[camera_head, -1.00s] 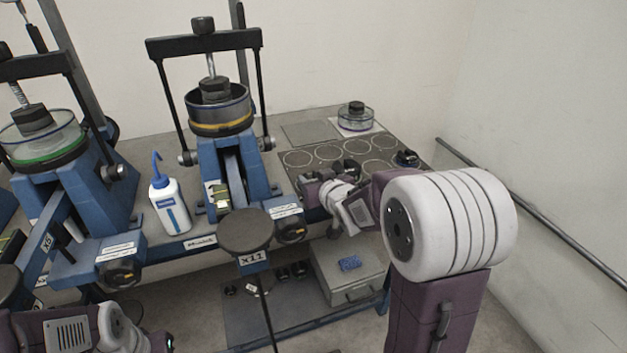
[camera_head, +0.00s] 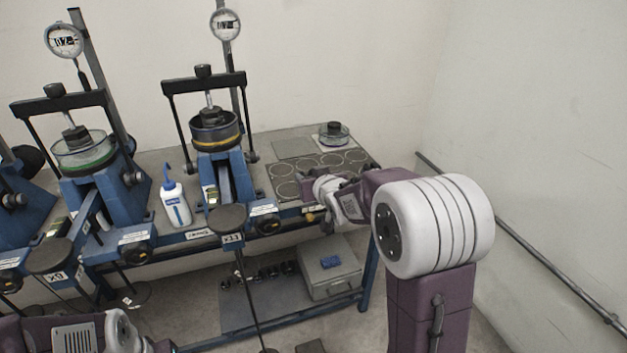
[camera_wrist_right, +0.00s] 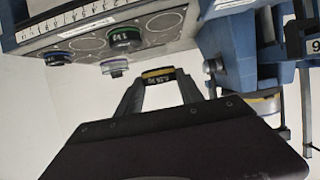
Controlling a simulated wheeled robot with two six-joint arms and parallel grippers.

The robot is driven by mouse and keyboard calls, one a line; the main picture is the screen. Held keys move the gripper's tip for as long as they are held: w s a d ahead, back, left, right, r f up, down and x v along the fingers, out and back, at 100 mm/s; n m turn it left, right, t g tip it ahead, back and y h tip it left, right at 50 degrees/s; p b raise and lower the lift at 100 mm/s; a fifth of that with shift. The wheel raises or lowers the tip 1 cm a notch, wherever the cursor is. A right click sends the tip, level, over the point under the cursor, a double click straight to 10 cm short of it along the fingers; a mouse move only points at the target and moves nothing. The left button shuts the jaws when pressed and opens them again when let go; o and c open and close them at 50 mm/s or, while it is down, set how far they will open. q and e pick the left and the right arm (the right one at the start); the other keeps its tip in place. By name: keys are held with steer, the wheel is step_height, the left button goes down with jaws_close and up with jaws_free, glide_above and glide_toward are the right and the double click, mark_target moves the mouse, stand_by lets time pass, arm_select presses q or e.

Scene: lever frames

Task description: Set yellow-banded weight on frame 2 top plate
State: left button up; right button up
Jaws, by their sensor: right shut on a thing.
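The yellow-banded weight (camera_wrist_right: 158,76) is a small dark piece with a yellow band, between my right gripper's fingertips (camera_wrist_right: 159,84) in the right wrist view. My right gripper (camera_head: 312,188) is shut on it, at the bench's front edge, right of the yellow-ringed frame (camera_head: 217,135). The weight is not clear in the head view. That frame, which I take for frame 2, has a round dark plate (camera_head: 228,218) in front, above an x11 tag. The plate looks bare and stands left of my right gripper, apart from it. My left forearm shows at lower left; its gripper is out of view.
A white wash bottle (camera_head: 175,203) stands left of the yellow-ringed frame. A green-ringed frame (camera_head: 84,150) stands farther left. A green-banded weight (camera_wrist_right: 124,38) and a blue-banded weight (camera_wrist_right: 57,57) sit on the circle-marked mat (camera_head: 285,190). A grey box (camera_head: 330,275) is on the lower shelf.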

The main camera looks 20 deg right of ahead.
steer(key=shift+w+r+p, duration=0.15)
steer(key=shift+r+p, duration=1.25)
steer(key=shift+r, duration=0.2)
steer(key=shift+f, duration=0.1)
